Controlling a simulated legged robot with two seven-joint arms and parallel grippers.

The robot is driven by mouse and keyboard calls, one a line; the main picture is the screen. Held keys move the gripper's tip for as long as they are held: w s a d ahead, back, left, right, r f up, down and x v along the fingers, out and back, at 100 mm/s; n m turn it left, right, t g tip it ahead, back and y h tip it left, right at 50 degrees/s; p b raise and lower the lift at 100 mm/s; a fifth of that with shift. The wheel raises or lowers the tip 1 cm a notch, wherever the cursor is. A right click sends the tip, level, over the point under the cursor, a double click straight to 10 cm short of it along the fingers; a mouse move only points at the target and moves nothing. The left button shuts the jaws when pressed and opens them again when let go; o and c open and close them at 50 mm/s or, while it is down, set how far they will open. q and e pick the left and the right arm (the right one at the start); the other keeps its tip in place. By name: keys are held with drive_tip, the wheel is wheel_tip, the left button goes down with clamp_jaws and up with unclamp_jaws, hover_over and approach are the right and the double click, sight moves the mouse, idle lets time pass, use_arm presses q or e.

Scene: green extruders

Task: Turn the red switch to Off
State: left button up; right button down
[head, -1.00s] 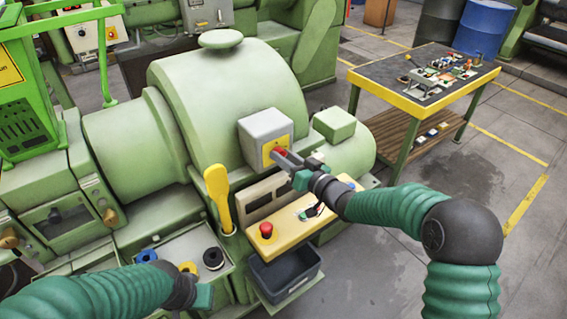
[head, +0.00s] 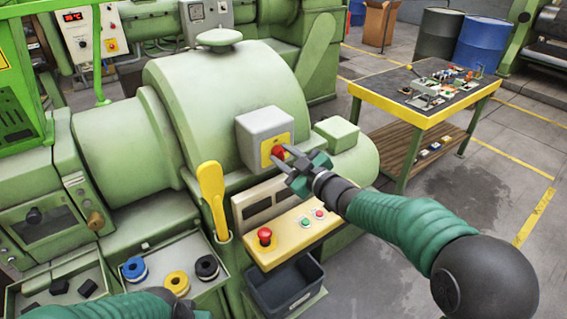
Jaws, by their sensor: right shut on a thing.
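The red switch (head: 278,152) sits on the yellow plate of a grey box (head: 262,128) fixed to the green extruder. My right gripper (head: 280,158) is at the switch, coming from the lower right. Its fingers are closed around the red knob, which still shows between the tips. The Off marking is too small to read. My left gripper (head: 190,309) is at the bottom edge, mostly cut off, so its fingers do not show clearly.
A yellow panel (head: 290,243) below has a red mushroom button (head: 265,236) and small buttons. A yellow lever (head: 213,195) stands left of it. A tray (head: 225,268) holds tape rolls. A dark bin (head: 285,290) sits below. A workbench (head: 400,118) stands right.

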drive_tip(key=shift+f+n+b, duration=0.3)
drive_tip(key=shift+n+b, duration=0.05)
drive_tip(key=shift+n, duration=0.05)
drive_tip(key=c, duration=1.3)
unclamp_jaws()
drive_tip(key=shift+s, duration=0.1)
drive_tip(key=shift+o, duration=1.2)
drive_tip(key=shift+r, duration=0.2)
drive_tip(key=v, duration=1.7)
